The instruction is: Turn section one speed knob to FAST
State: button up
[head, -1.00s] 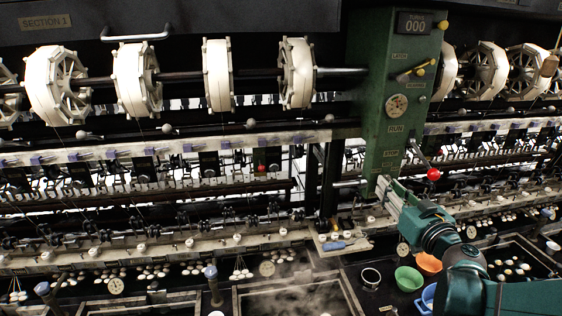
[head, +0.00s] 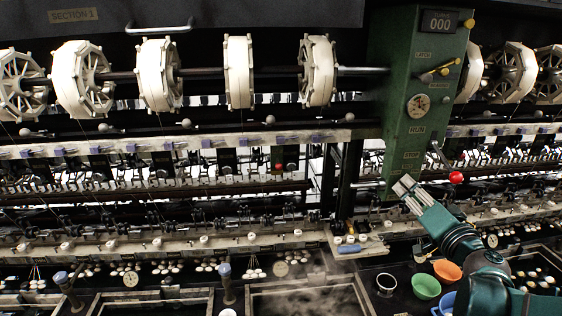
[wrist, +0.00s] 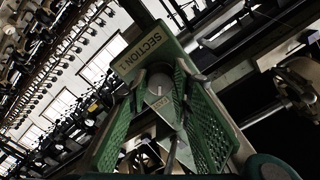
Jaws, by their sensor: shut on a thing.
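The section one speed knob (wrist: 157,84) is a small round grey knob in the wrist view, below a plate reading SECTION 1 (wrist: 148,57). A small tag that seems to read FAST (wrist: 163,103) lies close below it in the picture. My gripper (wrist: 158,88) has its green mesh fingers on either side of the knob and is shut on it. The knob's exact setting is too small to tell. In the head view, my gripper (head: 403,186) is at the lower end of the green post (head: 400,120) and the knob is not distinguishable.
A lever with a red ball (head: 456,178) stands right of my gripper. White reels (head: 239,72) line the shaft above. A green bowl (head: 425,286), an orange bowl (head: 447,270) and a cup (head: 386,284) sit below, near steaming basins (head: 310,302).

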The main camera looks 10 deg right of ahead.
aim_at(410, 153)
jog(key=shift+w+r+m, duration=0.1)
jog(key=shift+m, duration=0.5)
jog(key=o, duration=0.7)
jog(key=shift+o, duration=1)
jog(key=shift+w, duration=0.15)
jog(key=shift+r, duration=0.1)
jog(key=shift+r, duration=4.85)
